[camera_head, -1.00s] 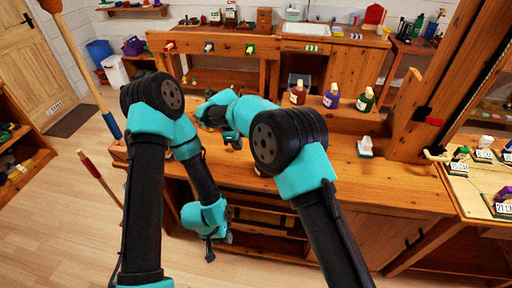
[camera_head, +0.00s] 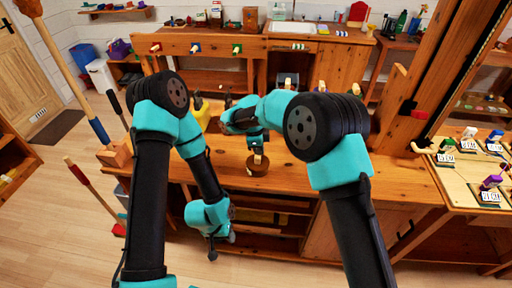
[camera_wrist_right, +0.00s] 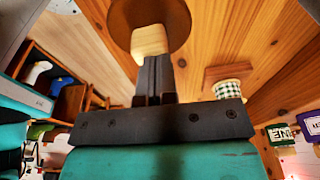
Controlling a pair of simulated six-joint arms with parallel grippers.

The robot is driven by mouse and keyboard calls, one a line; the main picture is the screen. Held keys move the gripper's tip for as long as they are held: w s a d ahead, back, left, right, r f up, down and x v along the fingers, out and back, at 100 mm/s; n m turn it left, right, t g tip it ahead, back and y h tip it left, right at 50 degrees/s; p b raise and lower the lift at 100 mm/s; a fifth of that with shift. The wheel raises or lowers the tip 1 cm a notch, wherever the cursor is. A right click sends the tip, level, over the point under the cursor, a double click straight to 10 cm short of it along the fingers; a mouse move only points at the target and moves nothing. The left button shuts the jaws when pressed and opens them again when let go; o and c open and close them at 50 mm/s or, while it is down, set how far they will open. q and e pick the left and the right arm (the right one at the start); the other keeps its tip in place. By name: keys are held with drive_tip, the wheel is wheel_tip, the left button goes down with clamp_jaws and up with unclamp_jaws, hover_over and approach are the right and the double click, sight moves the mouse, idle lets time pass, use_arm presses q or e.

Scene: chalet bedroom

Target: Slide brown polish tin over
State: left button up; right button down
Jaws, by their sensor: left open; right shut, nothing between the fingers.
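The brown polish tin (camera_head: 257,170) sits on the wooden workbench, a dark round disc with a cream block (camera_head: 257,159) on top. In the right wrist view the tin (camera_wrist_right: 178,14) shows at the top, partly cut off, with the cream block (camera_wrist_right: 149,41) at the fingertips. My right gripper (camera_head: 257,147) is shut with nothing held, pointing down just above the tin. Its fingertips (camera_wrist_right: 155,62) overlap the block's edge; I cannot tell if they touch. My left gripper (camera_head: 212,250) hangs low in front of the bench, apart from the tin; its jaws are open.
The bench top (camera_head: 290,179) is bare right of the tin. My right arm hides part of the bench behind it. A checkered-wrapped object (camera_wrist_right: 232,89) shows in the wrist view. A board with labelled pieces (camera_head: 470,190) is at the right. A broom (camera_head: 70,75) leans at the left.

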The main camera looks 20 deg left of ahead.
drive_tip(key=shift+s+f, duration=0.15)
drive_tip(key=shift+f, duration=0.4)
drive_tip(key=shift+s+a, duration=0.25)
drive_tip(key=shift+a, duration=0.95)
drive_tip(key=shift+a+r, duration=0.15)
drive_tip(key=shift+r, duration=0.6)
drive_tip(key=shift+w+r, duration=0.1)
drive_tip(key=shift+r, duration=0.1)
